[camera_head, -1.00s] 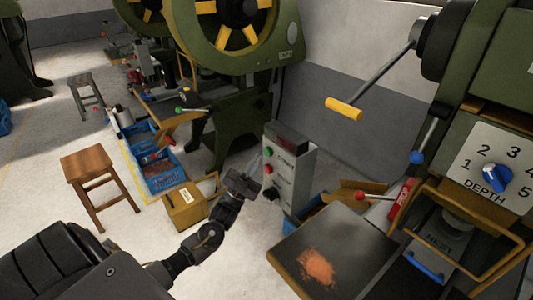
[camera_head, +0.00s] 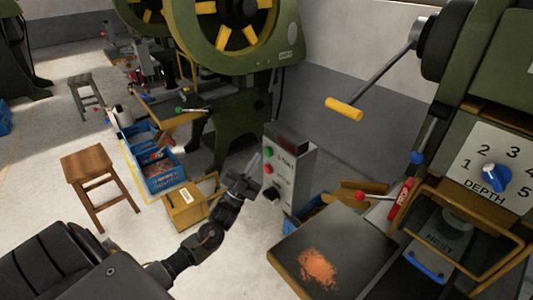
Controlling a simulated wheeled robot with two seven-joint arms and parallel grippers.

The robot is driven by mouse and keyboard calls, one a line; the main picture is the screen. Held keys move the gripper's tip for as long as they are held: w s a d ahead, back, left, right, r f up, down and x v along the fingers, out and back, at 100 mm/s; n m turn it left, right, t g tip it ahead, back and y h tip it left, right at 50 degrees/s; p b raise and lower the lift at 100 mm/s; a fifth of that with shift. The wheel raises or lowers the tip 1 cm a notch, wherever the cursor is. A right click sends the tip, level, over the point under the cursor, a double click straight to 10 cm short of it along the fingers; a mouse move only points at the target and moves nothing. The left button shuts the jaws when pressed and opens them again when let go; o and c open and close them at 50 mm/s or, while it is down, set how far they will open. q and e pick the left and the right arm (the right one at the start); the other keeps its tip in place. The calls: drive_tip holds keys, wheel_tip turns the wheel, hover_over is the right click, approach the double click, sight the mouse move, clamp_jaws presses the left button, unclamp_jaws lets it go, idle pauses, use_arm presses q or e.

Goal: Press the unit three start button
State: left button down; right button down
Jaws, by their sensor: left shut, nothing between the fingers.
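A grey control box (camera_head: 296,175) stands upright in the middle of the camera_head view, with a dark window on top. Its front has a green button (camera_head: 269,152), a red button (camera_head: 268,169) below it and a black knob (camera_head: 271,193) lower down. Lettering beside the green button is too small to read fully. My right gripper is not in view.
A press with a depth dial (camera_head: 492,178) stands at right, with a yellow-handled lever (camera_head: 344,108). A metal table (camera_head: 335,245) bears copper-coloured bits. Open floor lies between.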

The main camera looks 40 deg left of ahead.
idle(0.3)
use_arm(q)
drive_tip(key=shift+w, duration=0.1)
drive_tip(key=shift+w+d, duration=0.1)
drive_tip(key=shift+w, duration=0.2)
drive_tip(key=shift+w+d+b, duration=0.15)
drive_tip(key=shift+w+b, duration=0.2)
drive_tip(key=shift+w, duration=0.1)
idle(0.8)
drive_tip(key=shift+s, duration=0.1)
idle(0.4)
drive_tip(key=shift+s+a+p, duration=0.25)
drive_tip(key=shift+s+p, duration=0.05)
drive_tip(key=shift+s, duration=0.45)
